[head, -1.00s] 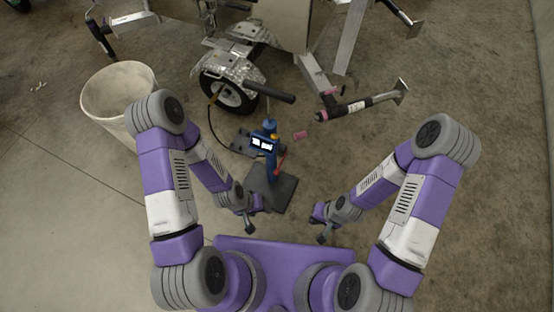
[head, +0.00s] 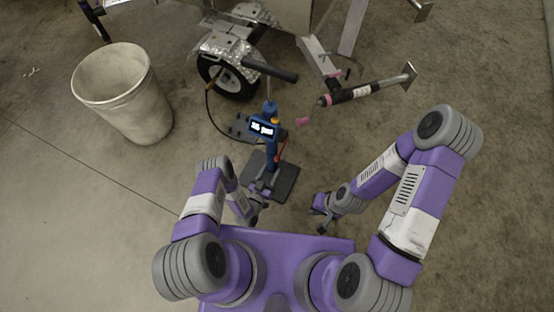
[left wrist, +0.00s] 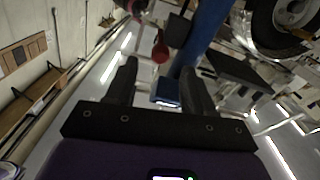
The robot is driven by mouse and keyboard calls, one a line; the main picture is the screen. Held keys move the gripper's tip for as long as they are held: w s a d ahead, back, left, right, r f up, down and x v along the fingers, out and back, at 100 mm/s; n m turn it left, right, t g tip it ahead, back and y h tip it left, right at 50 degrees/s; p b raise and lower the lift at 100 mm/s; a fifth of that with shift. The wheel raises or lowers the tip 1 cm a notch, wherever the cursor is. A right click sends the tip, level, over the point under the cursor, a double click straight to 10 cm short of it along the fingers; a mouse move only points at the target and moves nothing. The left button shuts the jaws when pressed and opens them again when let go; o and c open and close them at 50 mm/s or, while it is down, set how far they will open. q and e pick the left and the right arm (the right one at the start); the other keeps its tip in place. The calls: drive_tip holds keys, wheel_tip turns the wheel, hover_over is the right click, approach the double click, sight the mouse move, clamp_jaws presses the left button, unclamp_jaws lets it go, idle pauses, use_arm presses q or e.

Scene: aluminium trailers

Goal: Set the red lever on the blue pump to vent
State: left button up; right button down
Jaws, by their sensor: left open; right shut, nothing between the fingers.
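The blue pump (head: 271,152) stands upright on a dark base plate (head: 286,184) in front of me in the head view. Its blue column (left wrist: 207,28) also shows in the left wrist view. The red lever (head: 282,150) is on the pump's right side; a red knob (left wrist: 160,51) shows in the left wrist view, just beyond the fingertips and between them in the picture. My left gripper (head: 262,194) is open, low beside the pump; its fingers (left wrist: 159,68) hold nothing. My right gripper (head: 320,219) is shut and empty, right of the base plate. Any lever marking is unreadable.
A white bin (head: 125,95) stands at the left. A trailer wheel (head: 230,78) and aluminium frame are behind the pump. A black-handled bar (head: 362,93) reaches in from the right, above the floor.

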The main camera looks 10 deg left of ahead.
sight(275, 161)
use_arm(q)
drive_tip(key=b+x, duration=0.2)
drive_tip(key=x, duration=0.5)
clamp_jaws()
